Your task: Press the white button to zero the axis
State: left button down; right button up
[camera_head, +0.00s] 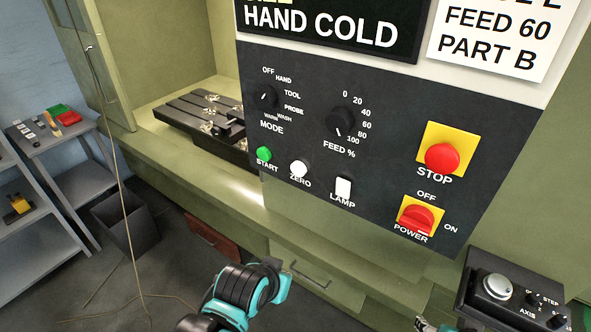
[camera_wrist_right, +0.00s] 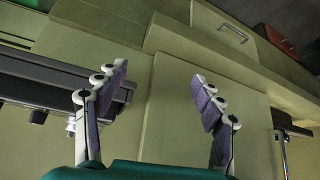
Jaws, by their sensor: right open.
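The white ZERO button (camera_head: 299,168) is round and sits on the dark control panel (camera_head: 390,110), between the green START button (camera_head: 264,153) and the white LAMP switch (camera_head: 343,187). Nothing covers it. My right gripper (camera_wrist_right: 162,84) is open and empty in the right wrist view, over the green machine front, with the button not in that view. In the head view only a small part of it seems to show at the bottom edge. A teal and black arm link of mine is at bottom centre, below the panel. My left gripper is not visible.
A red STOP button (camera_head: 442,157) and a red POWER switch (camera_head: 417,219) are on the panel's right. A pendant box (camera_head: 505,293) juts out at lower right. A drawer handle (camera_head: 299,274) is below the panel. The space directly before the buttons looks clear.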

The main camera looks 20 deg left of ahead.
aim_at(298, 169)
jog(key=u, duration=1.7)
jog(key=k+u, duration=0.2)
jog(key=k+l, duration=0.1)
jog(key=k, duration=0.2)
jog(key=k+l, duration=0.1)
jog(key=k, duration=0.15)
